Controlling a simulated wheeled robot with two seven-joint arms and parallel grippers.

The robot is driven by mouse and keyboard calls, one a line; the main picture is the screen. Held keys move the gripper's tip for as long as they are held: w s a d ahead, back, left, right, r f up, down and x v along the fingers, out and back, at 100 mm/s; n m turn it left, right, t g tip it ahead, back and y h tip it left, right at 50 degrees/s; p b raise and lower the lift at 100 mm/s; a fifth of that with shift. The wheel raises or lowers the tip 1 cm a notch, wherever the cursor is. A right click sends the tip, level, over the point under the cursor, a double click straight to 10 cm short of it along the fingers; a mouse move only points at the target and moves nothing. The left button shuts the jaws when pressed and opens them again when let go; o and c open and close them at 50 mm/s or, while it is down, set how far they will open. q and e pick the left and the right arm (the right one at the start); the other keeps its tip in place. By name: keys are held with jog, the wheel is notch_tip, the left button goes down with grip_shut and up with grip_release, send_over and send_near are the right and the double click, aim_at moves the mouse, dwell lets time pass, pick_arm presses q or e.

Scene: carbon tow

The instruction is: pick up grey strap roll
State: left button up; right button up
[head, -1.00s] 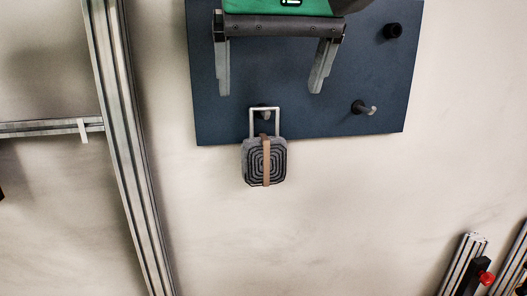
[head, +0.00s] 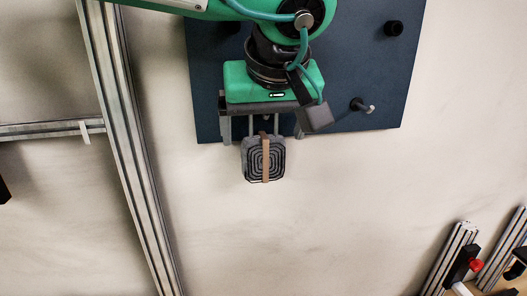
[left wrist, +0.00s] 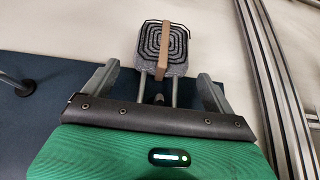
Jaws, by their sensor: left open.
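The grey strap roll (head: 263,158) hangs by a metal loop from a peg on the dark blue board. It is coiled in rings, with a brown band down its middle. It also shows in the left wrist view (left wrist: 152,47), beyond the fingers. My left gripper (head: 262,130) is open, with one finger on each side of the metal loop, just above the roll. In the left wrist view my left gripper (left wrist: 157,85) has the loop's two bars between its fingers, apart from both. The peg is mostly hidden. My right gripper is not in view.
The dark blue board (head: 375,65) is on the pale wall, with a black knob (head: 393,28) and another peg (head: 360,105) at right. A metal post (head: 127,150) stands at left. Metal profiles (head: 452,260) are at lower right. The wall below the roll is clear.

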pick_arm(q)
jog(key=shift+c, duration=0.4)
jog(key=c, duration=1.3)
